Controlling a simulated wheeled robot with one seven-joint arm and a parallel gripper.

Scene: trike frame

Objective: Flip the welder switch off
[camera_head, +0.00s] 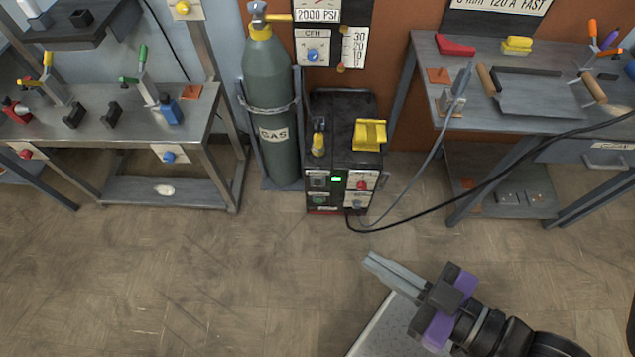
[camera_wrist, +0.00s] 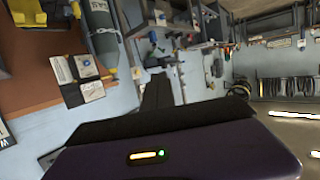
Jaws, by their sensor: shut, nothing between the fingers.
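The welder (camera_head: 342,140) is a dark box on the floor beside the gas cylinder in the head view. Its front panel holds a lit green display (camera_head: 337,179), a red knob (camera_head: 361,186) and other small controls. A dark square control (camera_head: 318,181) sits left of the display; the picture is too small to tell whether it is the switch or how it is set. My gripper (camera_head: 370,260) is shut and empty, low in front of the welder and apart from it, with its fingers pointing up-left.
A green gas cylinder (camera_head: 268,105) stands left of the welder. A black cable (camera_head: 480,187) runs from the welder to the right. Metal benches stand at the left (camera_head: 130,135) and right (camera_head: 425,70). The floor (camera_head: 200,280) in front is clear.

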